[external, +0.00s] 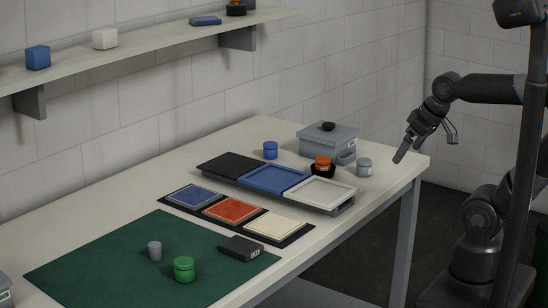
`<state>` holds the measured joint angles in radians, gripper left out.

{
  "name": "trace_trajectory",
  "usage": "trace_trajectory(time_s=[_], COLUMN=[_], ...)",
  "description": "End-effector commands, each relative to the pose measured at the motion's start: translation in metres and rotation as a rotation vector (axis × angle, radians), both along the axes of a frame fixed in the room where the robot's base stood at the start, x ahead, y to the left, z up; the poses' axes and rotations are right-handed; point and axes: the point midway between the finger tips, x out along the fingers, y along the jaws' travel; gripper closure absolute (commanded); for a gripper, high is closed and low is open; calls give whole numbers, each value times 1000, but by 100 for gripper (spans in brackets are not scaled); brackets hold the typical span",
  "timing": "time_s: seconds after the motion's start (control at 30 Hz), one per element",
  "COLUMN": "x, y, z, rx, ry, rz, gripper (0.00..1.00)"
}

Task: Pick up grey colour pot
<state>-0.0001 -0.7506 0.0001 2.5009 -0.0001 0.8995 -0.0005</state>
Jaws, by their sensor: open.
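A small grey pot with a lid (364,167) stands upright on the table near its right end, beside the grey box. A smaller plain grey cylinder (155,251) stands on the green mat at the front left. My gripper (408,150) is above the right end of the table, to the right of the grey pot and apart from it. It is open and empty, its fingers pointing down to the left.
Near the grey pot are an orange-and-black pot (323,166), a lidded grey box (327,139) and a blue pot (270,150). A three-part tray (345,206) lies in front. A green pot (184,269) stands on the green mat (95,266). A wall shelf (150,47) hangs behind.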

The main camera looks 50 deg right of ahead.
Motion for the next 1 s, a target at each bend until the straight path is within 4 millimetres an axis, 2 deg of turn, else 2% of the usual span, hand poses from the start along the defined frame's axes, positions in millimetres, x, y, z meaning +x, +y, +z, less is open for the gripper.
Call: trace_trajectory(time_s=[0.03, 0.43, 0.7, 0.87, 1.0], x=[0, 0, 3, 26, 63], y=[0, 0, -1, -10, -30], z=[0, 0, 1, 2, 1], rx=[-1, 0, 1, 3, 8], ry=[-1, 0, 2, 18, 38], rz=[3, 0, -2, -11, -23], gripper=[0, 31, 31, 31, 31])
